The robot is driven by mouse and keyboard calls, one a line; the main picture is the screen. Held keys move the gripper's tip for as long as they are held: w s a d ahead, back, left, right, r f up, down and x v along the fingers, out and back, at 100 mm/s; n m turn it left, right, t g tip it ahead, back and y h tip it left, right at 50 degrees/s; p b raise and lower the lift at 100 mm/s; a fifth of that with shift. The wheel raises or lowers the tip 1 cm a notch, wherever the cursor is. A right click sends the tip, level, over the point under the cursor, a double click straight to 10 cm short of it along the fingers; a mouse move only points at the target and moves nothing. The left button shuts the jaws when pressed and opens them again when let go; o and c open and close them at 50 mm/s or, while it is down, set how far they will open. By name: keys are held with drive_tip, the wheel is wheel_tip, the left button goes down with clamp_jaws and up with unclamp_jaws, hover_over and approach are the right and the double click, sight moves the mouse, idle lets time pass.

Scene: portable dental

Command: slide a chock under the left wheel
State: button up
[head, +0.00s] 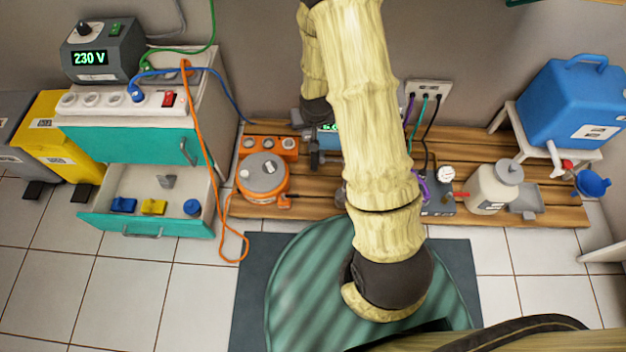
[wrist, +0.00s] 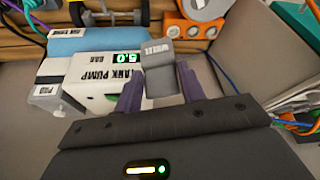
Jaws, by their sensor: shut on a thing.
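A small grey block (wrist: 161,72) with lettering that reads like "WHEEL" is between the two purple fingers of my gripper (wrist: 158,92) in the wrist view.
A blue tank (wrist: 95,38) and a white-grey box (wrist: 52,85) adjoin the pump. An orange socket strip (wrist: 192,30) is close by. In the head view an orange reel (head: 262,182) stands left of my arm. An open drawer (head: 150,212) holds small blocks.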

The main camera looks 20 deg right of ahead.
wheel_tip(320, 180, down, 28)
drive_tip(key=s+m+h+b, duration=0.1)
drive_tip(key=s+m+b, duration=0.1)
drive_tip(key=b, duration=0.9)
drive_tip(key=shift+m, duration=0.5)
drive_tip(key=shift+s+d, duration=0.1)
wheel_tip(320, 180, down, 6)
drive_tip(key=b, duration=0.5)
drive_tip(key=shift+b, duration=0.4)
drive_tip(key=shift+r+p, duration=0.1)
drive_tip(key=shift+p, duration=0.2)
drive_tip(key=shift+f, duration=0.55)
drive_tip(key=shift+w+d, duration=0.3)
drive_tip(key=shift+w, duration=0.65)
drive_tip(key=shift+w+d, duration=0.3)
drive_tip(key=shift+w, duration=0.6)
